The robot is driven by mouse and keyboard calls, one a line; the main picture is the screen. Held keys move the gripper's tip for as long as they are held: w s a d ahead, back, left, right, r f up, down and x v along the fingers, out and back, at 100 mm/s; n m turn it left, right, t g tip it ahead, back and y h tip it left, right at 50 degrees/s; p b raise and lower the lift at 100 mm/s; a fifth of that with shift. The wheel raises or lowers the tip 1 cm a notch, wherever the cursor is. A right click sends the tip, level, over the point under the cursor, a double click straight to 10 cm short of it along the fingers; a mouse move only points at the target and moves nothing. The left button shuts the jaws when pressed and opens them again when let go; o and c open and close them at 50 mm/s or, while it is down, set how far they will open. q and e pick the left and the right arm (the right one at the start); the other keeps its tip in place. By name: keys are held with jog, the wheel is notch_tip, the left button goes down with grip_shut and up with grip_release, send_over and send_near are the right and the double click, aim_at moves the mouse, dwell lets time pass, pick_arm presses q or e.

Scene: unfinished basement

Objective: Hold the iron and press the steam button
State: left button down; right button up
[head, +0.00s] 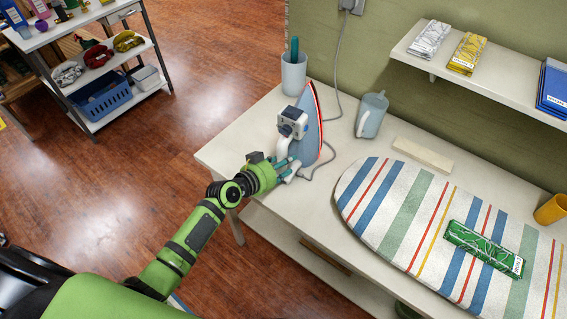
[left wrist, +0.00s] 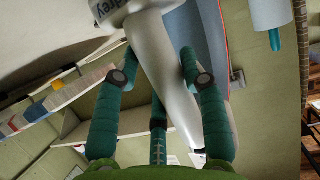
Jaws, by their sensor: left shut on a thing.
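The iron (head: 309,124) stands upright on its heel near the left end of the white table (head: 262,122), its soleplate edged in red and facing right. Its white and blue body and handle face my left arm. My left gripper (head: 287,168) is shut on the iron's pale handle, and the left wrist view shows the teal fingers on both sides of the handle (left wrist: 167,80). I cannot make out the steam button; the fingers and handle angle hide part of the iron. My right gripper is not in view.
A cup with a teal-handled tool (head: 293,75) stands behind the iron, and a grey-blue jug (head: 371,115) to its right. The iron's cord (head: 341,60) runs up to a wall socket. A striped ironing board (head: 420,210) with a green packet (head: 484,249) fills the table's right. A shelf (head: 470,75) overhangs.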

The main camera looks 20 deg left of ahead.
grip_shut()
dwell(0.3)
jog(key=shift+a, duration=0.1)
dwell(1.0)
